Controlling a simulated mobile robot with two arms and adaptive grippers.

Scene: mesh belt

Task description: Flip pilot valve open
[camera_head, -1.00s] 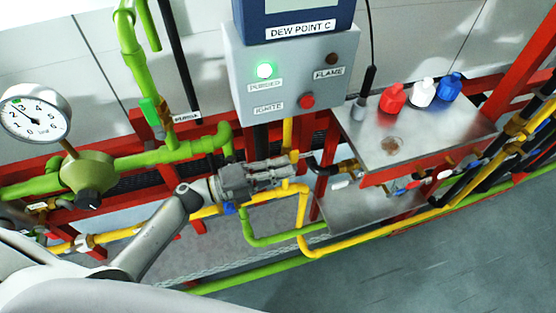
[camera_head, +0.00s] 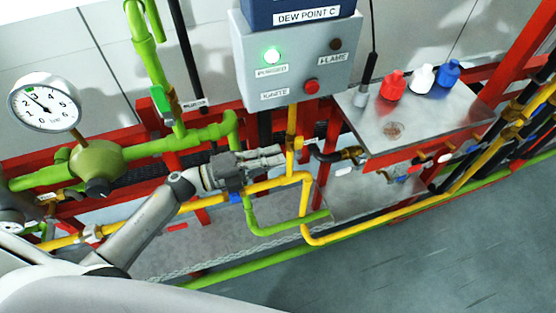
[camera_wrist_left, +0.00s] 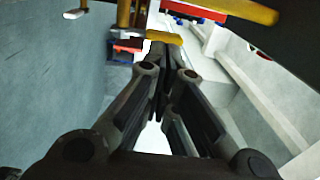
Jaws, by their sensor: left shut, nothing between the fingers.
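The pilot valve appears to be the small fitting on the vertical yellow pipe (camera_head: 291,125) below the control box; its handle is too small to make out surely in the head view. In the left wrist view a yellow bar, likely a handle (camera_wrist_left: 165,37), lies just beyond my fingertips. My left gripper (camera_head: 282,156) is shut and empty, its tips just left of the yellow pipe. It also shows in the left wrist view (camera_wrist_left: 164,65). I cannot tell whether the tips touch anything. My right gripper is not in view.
The grey control box (camera_head: 300,70) hangs above, with a lit green lamp. A metal shelf (camera_head: 420,125) with red, white and blue bottles stands to the right. A pressure gauge (camera_head: 45,103) and green pipes are at left. Red frame bars and yellow pipes surround the gripper.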

